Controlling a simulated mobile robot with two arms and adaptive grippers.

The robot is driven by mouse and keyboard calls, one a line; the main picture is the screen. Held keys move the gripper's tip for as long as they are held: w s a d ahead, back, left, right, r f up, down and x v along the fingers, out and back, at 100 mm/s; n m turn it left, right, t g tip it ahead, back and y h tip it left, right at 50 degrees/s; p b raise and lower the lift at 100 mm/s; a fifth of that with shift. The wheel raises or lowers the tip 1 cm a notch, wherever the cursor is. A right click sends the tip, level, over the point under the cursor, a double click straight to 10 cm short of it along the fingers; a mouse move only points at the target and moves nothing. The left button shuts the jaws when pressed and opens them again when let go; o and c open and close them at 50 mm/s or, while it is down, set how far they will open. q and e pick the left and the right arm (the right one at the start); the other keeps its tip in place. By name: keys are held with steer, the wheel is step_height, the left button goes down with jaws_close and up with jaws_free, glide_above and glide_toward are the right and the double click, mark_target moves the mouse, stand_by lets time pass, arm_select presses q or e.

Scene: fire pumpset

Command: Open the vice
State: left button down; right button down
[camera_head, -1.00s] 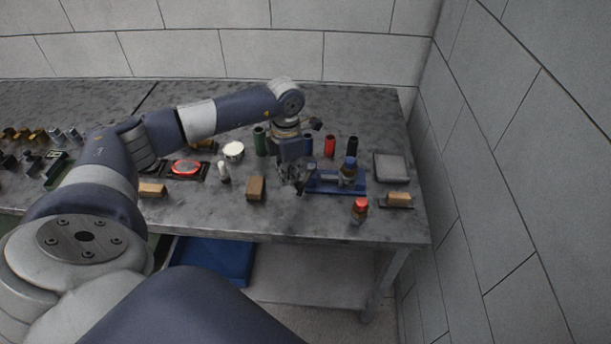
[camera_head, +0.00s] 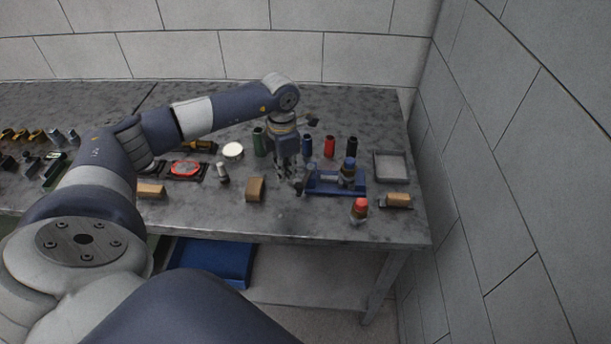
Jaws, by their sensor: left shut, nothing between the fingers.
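The blue vice (camera_head: 322,188) lies on the workbench right of the middle. A dark bottle-like object with a blue top (camera_head: 348,171) stands at its right part. My left gripper (camera_head: 291,184) points down just left of the vice, by its left end and handle. Its fingers are shut and hold nothing. I cannot tell whether the fingertips touch the vice handle. My right gripper is not in view.
A wooden block (camera_head: 255,189), a white-topped can (camera_head: 233,151) and a green cylinder (camera_head: 259,141) stand left of the gripper. A red-capped bottle (camera_head: 360,209), a brush (camera_head: 397,200) and a grey tray (camera_head: 390,166) are to the right, near the wall.

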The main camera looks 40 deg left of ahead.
arm_select(q)
steer(key=shift+w+a+b, duration=0.25)
steer(key=shift+a+b, duration=0.2)
steer(key=shift+a, duration=0.75)
steer(key=shift+w+a, duration=0.1)
steer(key=shift+a, duration=0.05)
steer(key=shift+w+a+b, duration=0.4)
steer(key=shift+a+b, duration=0.05)
steer(key=shift+a, duration=0.35)
steer(key=shift+w+a+b, duration=0.4)
steer(key=shift+w+a, duration=0.25)
steer(key=shift+a, duration=0.1)
